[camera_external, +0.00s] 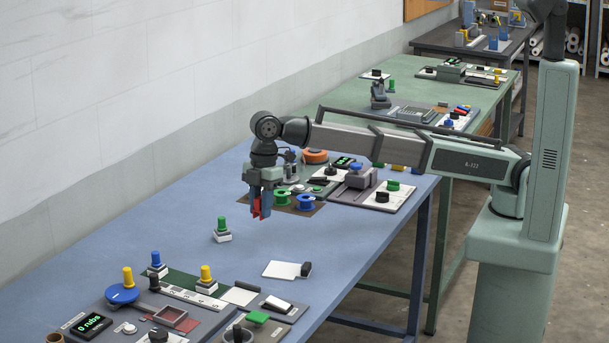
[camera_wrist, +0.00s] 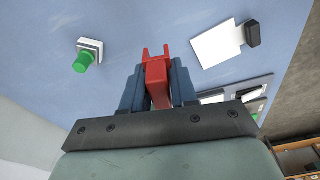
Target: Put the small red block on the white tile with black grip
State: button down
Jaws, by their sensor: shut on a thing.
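My gripper (camera_external: 260,209) is shut on the small red block (camera_external: 256,207) and holds it above the blue table. In the wrist view the red block (camera_wrist: 157,78) sits between the blue fingers of my gripper (camera_wrist: 158,85), its forked end pointing away from the palm. The white tile (camera_external: 281,269) lies flat on the table, below and a little right of my gripper in the external view, with its black grip (camera_external: 305,269) at the right end. In the wrist view the white tile (camera_wrist: 218,44) and black grip (camera_wrist: 252,33) are at the upper right, apart from the block.
A green knob on a white base (camera_external: 222,230) stands left of the tile. A panel with knobs and a display (camera_external: 88,323) fills the near table end. Green and blue spools (camera_external: 305,201) and more panels lie behind my gripper. The table around the tile is mostly clear.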

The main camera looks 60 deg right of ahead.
jog(key=n, duration=0.2)
send_over(285, 272)
jog(key=shift+d+f, duration=0.15)
jog(key=shift+f, duration=2.15)
jog(key=shift+d+f, duration=0.15)
jog(key=shift+f, duration=2.15)
jog(key=shift+f, duration=0.1)
jog(key=c, duration=0.9)
grip_release()
jog(key=r, duration=0.4)
jog(key=d+r, duration=0.1)
jog(key=r, duration=0.7)
jog(key=shift+d+r, duration=0.1)
jog(key=shift+d, duration=0.15)
